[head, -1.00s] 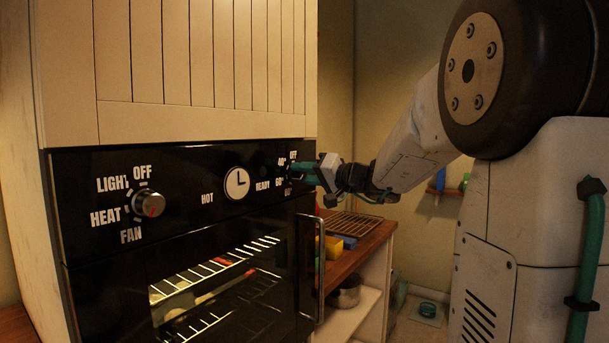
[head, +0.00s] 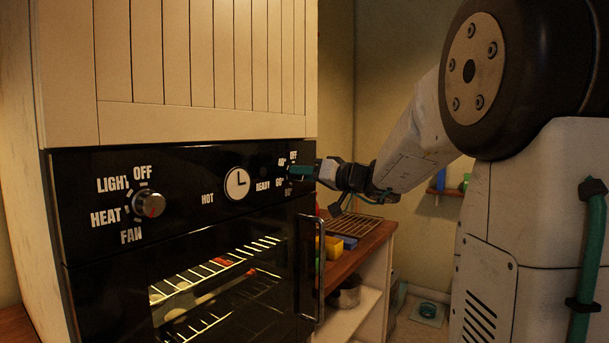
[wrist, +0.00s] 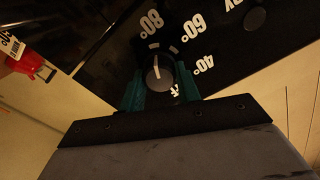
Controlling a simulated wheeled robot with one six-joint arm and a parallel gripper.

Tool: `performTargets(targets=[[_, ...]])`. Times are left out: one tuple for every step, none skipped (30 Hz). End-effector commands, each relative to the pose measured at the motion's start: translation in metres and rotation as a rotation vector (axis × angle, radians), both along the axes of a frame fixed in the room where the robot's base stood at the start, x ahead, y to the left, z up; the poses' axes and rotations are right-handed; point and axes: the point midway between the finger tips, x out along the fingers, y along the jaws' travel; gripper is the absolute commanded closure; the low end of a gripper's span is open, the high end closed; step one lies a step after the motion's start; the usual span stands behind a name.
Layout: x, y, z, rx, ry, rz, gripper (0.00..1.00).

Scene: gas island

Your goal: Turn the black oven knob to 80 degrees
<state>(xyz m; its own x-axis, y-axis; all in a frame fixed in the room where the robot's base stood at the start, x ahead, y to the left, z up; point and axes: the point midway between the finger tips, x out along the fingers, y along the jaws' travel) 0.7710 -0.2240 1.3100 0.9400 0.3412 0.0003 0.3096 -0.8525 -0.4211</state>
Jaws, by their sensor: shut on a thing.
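The black oven knob (wrist: 158,76) is on the black oven panel (wrist: 105,62), ringed by 80°, 60°, 40° and OFF labels. My gripper (wrist: 161,82) has a teal finger on each side of the knob and is shut on it. In the wrist view a thin pale mark on the knob points up, roughly toward the 80° label; its exact angle is hard to read. In the head view my gripper (head: 298,172) reaches the panel's right end from the right, and its fingers mostly hide the knob.
A second knob (head: 149,204) with a red mark is at the panel's left, among LIGHT, OFF, HEAT and FAN. The oven handle (head: 311,268) stands out below my gripper. A wooden counter (head: 372,247) with a wire rack is at the right.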

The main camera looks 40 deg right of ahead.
Motion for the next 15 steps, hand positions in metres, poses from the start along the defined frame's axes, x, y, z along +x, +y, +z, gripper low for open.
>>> performTargets(targets=[[-0.0004, 0.0002, -0.0033, 0.001, 0.006, 0.000, 0.90], [-0.0004, 0.0002, -0.0033, 0.001, 0.006, 0.000, 0.90], [-0.0004, 0.0001, -0.0033, 0.002, 0.006, 0.000, 0.90], [-0.0004, 0.0001, -0.0034, 0.002, 0.006, 0.000, 0.90], [-0.0004, 0.0001, -0.0034, 0.002, 0.006, 0.000, 0.90], [-0.0005, 0.0001, -0.0034, 0.002, 0.006, 0.000, 0.62], [-0.0004, 0.0001, -0.0033, 0.002, 0.006, 0.000, 0.53], [-0.0004, 0.0001, -0.0031, 0.002, 0.006, 0.000, 0.45], [-0.0002, 0.0001, -0.0027, 0.001, 0.005, 0.001, 0.45], [-0.0003, 0.0001, -0.0026, 0.001, 0.005, 0.001, 0.45], [-0.0002, 0.0002, -0.0023, 0.001, 0.005, 0.001, 0.45], [-0.0002, 0.0002, -0.0020, 0.002, 0.004, 0.000, 0.45], [-0.0001, 0.0004, -0.0018, 0.002, 0.004, 0.000, 0.45], [-0.0001, 0.0003, -0.0017, 0.002, 0.004, 0.001, 0.45], [-0.0002, 0.0004, -0.0014, 0.002, 0.004, 0.001, 0.45]])
